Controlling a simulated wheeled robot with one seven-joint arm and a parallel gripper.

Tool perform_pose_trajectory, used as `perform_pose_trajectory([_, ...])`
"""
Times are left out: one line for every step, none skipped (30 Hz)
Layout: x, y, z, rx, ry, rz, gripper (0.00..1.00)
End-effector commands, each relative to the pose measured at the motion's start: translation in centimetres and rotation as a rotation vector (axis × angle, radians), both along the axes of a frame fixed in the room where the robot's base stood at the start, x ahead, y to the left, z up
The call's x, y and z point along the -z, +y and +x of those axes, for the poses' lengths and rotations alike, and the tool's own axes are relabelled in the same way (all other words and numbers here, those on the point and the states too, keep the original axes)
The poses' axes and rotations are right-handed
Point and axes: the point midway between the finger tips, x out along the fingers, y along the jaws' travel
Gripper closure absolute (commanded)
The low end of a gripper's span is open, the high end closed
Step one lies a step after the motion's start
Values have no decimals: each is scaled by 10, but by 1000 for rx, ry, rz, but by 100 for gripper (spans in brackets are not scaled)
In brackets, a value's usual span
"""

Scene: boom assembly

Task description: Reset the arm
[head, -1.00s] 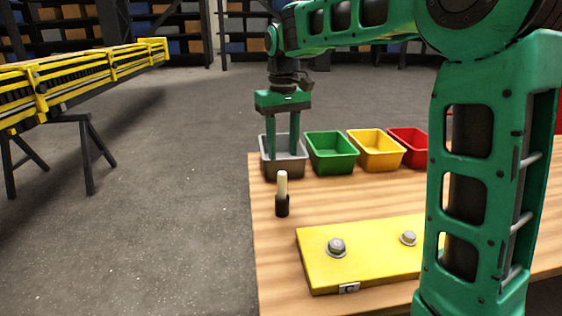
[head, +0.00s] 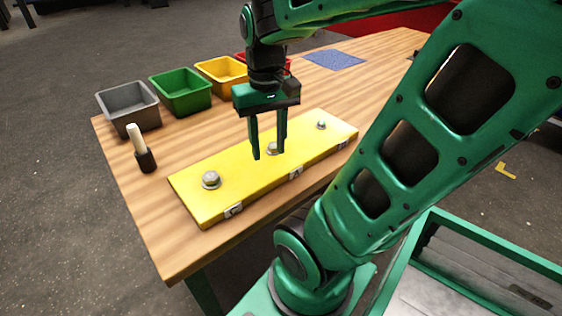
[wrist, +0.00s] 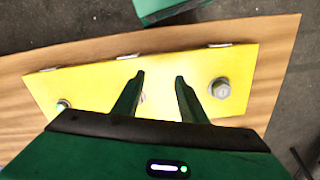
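My gripper (head: 268,154) hangs pointing down over the middle of the yellow plate (head: 196,203) in the head view. Its two fingers are apart with nothing held between them. The plate carries a left bolt (head: 211,180), a middle bolt (head: 273,148) just behind the fingers, and a right bolt (head: 321,125). In the wrist view my gripper (wrist: 159,75) is open above the yellow plate (wrist: 190,62); one bolt (wrist: 220,88) shows right of the fingers and another (wrist: 63,104) at left. The middle bolt is mostly hidden by a finger there.
A grey bin (head: 129,107), a green bin (head: 181,92), a yellow bin (head: 221,75) and a partly hidden red bin line the far table edge. A pale-handled tool (head: 141,148) stands near the left edge. A blue mat (head: 333,60) lies at the back of the wooden table (head: 143,210).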

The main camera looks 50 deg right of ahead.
Motion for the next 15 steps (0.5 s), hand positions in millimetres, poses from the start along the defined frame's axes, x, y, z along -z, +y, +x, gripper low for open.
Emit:
perform_pose_trajectory([9, -1, -18, 29, -1, 4, 62])
perform_pose_trajectory([14, -1, -26, 43, -2, 7, 62])
perform_pose_trajectory([19, -1, -34, 57, -1, 9, 62])
perform_pose_trajectory([22, 0, -40, 66, -1, 12, 62])
perform_pose_trajectory([25, 1, -44, 73, -1, 13, 62])
perform_pose_trajectory([27, 1, -47, 79, -1, 12, 62])
perform_pose_trajectory([29, 1, -50, 83, -1, 14, 62])
perform_pose_trajectory([29, 1, -51, 85, -1, 14, 62])
perform_pose_trajectory([30, 1, -51, 86, -1, 14, 62])
perform_pose_trajectory([30, 1, -51, 86, -1, 14, 62])
perform_pose_trajectory([30, 1, -51, 86, -1, 14, 62])
perform_pose_trajectory([29, 1, -51, 86, -1, 14, 62])
perform_pose_trajectory([29, 1, -51, 85, -1, 14, 62])
perform_pose_trajectory([29, 1, -51, 85, -1, 14, 62])
perform_pose_trajectory([29, 1, -51, 85, -1, 14, 62])
